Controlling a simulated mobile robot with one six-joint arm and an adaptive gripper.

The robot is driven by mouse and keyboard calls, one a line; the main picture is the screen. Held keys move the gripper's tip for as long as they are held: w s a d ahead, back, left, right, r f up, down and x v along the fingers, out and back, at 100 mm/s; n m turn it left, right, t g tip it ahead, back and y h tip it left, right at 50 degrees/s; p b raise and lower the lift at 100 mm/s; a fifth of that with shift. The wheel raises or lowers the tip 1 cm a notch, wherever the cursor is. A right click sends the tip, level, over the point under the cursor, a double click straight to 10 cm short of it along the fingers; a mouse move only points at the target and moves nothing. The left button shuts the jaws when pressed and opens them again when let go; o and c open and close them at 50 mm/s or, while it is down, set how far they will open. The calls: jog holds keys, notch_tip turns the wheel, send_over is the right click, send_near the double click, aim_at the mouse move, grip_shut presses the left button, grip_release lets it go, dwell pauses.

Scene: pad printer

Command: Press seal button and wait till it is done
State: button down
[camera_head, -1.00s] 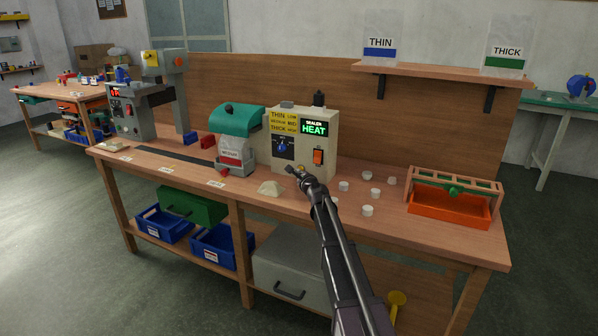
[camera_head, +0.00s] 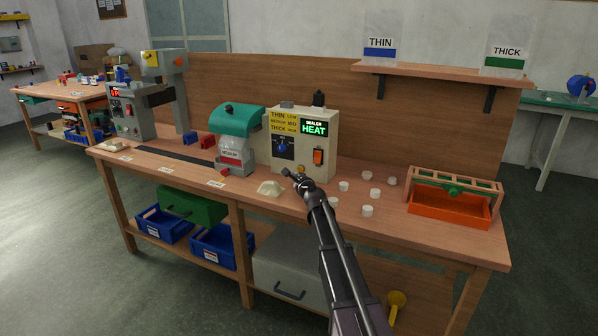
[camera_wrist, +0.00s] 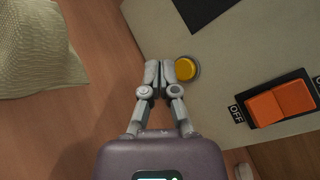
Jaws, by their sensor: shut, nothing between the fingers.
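The sealer (camera_head: 326,168) is a beige box whose green display (camera_head: 314,128) reads HEAT. Its round yellow button (camera_wrist: 186,68) sits on the front face in the wrist view. It also shows in the head view (camera_head: 301,168), just past my fingertips. My gripper (camera_wrist: 165,70) is shut and empty, with its fingertips right beside the button's left edge; I cannot tell whether they touch it. In the head view my gripper (camera_head: 287,173) is in front of the sealer's lower left. A labelled bag (camera_head: 235,157) is at the teal-hooded press (camera_head: 238,119) left of the sealer.
An orange rocker switch (camera_wrist: 280,102) is right of the button. A pale lumpy bag (camera_wrist: 35,45) lies on the bench at left. Several white cups (camera_head: 367,211) stand right of my arm, and an orange tray (camera_head: 448,206) is farther right.

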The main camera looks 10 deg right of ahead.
jog(key=shift+s+a, duration=0.7)
jog(key=shift+s, duration=0.3)
jog(key=shift+s+a, duration=0.7)
jog(key=shift+s, duration=0.25)
